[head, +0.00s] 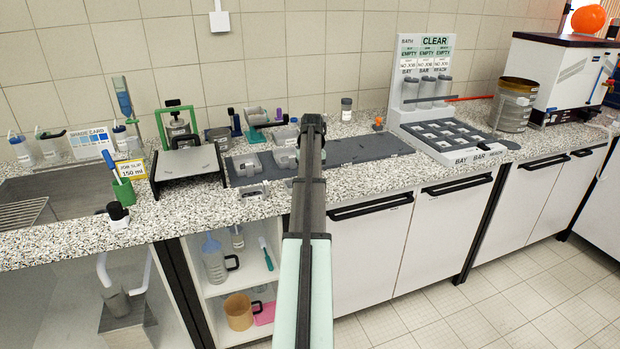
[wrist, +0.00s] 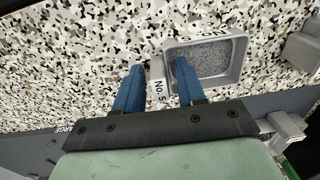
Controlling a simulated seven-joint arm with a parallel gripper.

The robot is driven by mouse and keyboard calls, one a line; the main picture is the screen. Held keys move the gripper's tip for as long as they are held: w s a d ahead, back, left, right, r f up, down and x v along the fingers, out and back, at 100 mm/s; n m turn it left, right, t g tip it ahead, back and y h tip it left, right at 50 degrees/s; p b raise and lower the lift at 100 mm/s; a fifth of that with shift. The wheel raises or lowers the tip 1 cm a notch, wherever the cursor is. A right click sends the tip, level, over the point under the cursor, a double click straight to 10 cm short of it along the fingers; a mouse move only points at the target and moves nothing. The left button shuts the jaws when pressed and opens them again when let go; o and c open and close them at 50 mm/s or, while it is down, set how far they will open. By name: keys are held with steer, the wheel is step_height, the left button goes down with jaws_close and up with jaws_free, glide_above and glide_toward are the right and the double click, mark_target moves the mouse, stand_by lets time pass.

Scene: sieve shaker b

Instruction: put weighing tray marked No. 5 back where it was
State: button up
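The weighing tray marked No. 5 (wrist: 236,72) is a small grey tray in the wrist view, with grey granular material inside and its label on the left end. My gripper (wrist: 159,66) has its two blue fingers spread apart. The left finger is outside the labelled end and the right finger reaches over the inside of the tray, so the end wall lies between them. A gap shows beside the wall; contact is not clear. In the head view my gripper (head: 312,124) is over the back of the counter, and the arm hides part of the area around it.
A dark mat (head: 357,150) lies on the speckled counter, with grey trays (head: 247,164) on its left part. A rack with a slotted base (head: 452,137) and a metal pot (head: 514,104) are to the right.

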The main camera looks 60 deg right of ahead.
steer(key=shift+o, duration=0.4)
steer(key=shift+r, duration=0.1)
step_height(320, 180, up, 12)
steer(key=shift+s, duration=0.2)
steer(key=shift+w+d, duration=0.1)
stand_by(0.6)
